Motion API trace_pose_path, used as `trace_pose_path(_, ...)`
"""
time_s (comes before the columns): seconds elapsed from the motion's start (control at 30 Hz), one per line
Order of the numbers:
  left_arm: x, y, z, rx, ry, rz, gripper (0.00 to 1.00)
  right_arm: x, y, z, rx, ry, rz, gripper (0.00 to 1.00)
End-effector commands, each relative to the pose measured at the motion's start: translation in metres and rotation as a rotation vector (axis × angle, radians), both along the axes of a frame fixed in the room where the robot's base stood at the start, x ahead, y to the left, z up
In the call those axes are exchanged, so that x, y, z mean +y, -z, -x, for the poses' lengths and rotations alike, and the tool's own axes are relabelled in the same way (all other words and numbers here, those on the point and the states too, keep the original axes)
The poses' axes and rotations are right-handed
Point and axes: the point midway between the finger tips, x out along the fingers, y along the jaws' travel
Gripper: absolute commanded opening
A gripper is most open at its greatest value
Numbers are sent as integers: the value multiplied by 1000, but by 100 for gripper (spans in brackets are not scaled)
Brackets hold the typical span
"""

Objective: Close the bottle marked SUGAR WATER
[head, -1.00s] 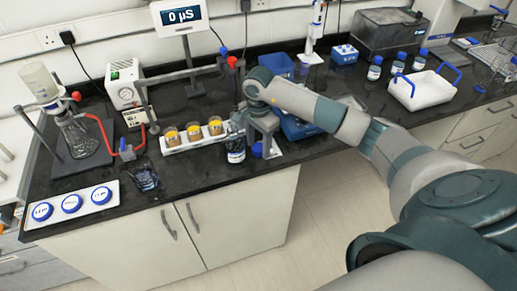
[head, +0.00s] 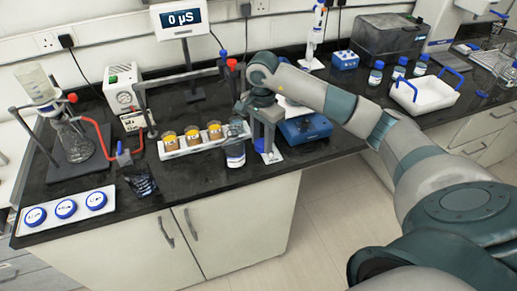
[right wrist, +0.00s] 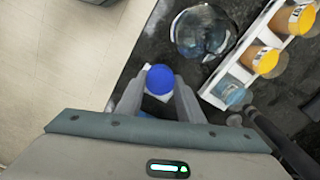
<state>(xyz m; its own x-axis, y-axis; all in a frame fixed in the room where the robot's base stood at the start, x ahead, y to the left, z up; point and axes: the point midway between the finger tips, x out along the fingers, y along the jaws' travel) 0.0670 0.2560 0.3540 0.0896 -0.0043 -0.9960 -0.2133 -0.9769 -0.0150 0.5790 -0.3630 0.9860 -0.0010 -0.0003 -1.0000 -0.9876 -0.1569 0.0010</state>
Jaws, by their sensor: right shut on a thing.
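A clear bottle (head: 235,155) with a white label stands uncapped in front of the right end of the column rack; its lettering is too small to read. From above, a round glass shape that looks like this bottle (right wrist: 203,32) shows in the right wrist view. My right gripper (head: 262,143) is just right of the bottle, pointing down. It is shut on a blue cap (right wrist: 160,79), which sits between the fingertips over a small white pad (head: 270,157). I cannot tell whether the cap still touches the pad. My left gripper is not in view.
The white rack (head: 180,152) with orange-filled columns stands left of the bottle. A blue device (head: 307,128) is right of the gripper. Several blue-capped bottles (head: 376,74) stand back right.

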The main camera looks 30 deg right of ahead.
Motion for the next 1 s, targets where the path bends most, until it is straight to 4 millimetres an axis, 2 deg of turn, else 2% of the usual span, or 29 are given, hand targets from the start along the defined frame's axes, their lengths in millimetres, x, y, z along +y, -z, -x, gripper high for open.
trace_pose_path(0.03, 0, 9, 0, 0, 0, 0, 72, -5, -1, 9, -3, 0, 4, 13)
trace_pose_path(0.3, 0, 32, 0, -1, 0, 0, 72, -23, -33, 59, -3, 1, 5, 13)
trace_pose_path(0.5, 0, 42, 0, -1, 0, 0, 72, -31, -51, 85, -1, 1, 3, 13)
trace_pose_path(0.7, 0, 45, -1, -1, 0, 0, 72, -34, -60, 97, 1, 1, 1, 13)
trace_pose_path(1.0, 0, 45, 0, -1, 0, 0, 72, -35, -62, 98, 1, 0, 0, 13)
